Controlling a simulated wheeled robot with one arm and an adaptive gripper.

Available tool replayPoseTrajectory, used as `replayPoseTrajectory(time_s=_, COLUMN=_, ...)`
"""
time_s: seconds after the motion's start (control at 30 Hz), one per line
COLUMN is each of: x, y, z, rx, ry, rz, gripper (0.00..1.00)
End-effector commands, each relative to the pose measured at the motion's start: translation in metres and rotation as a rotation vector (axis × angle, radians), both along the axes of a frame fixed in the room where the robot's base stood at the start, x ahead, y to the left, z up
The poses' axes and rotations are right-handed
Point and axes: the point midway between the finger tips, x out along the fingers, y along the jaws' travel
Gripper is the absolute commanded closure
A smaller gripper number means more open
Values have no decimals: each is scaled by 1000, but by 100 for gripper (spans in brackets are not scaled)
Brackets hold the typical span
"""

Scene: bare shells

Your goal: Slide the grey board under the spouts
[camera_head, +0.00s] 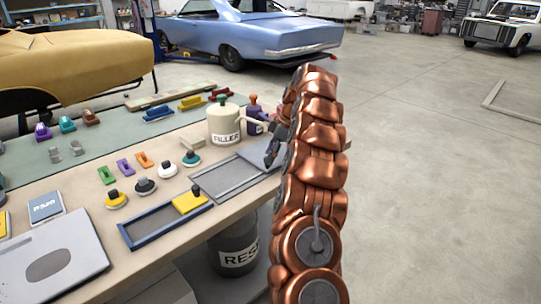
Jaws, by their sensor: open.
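A flat grey board (258,157) lies at the right end of the bench, partly over a grey rectangular frame (222,180). My arm hides its right part. My gripper (271,156) is open, small in view, at the board's right part. I cannot tell whether it touches the board.
A blue-framed tray (150,228) with a yellow block (190,202) lies nearer the front edge. Several sanding pads and knobbed discs lie to the left. A grey panel with a dark oval (75,255) lies front left.

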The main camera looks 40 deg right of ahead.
Motion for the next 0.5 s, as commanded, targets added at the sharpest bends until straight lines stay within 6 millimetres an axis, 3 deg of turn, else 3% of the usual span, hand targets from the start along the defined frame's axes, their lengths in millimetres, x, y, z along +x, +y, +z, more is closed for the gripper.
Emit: replayPoseTrajectory(time_s=0.5, x=-12, y=-18, z=47, rx=-3, ry=-3, rz=-3, gripper=49)
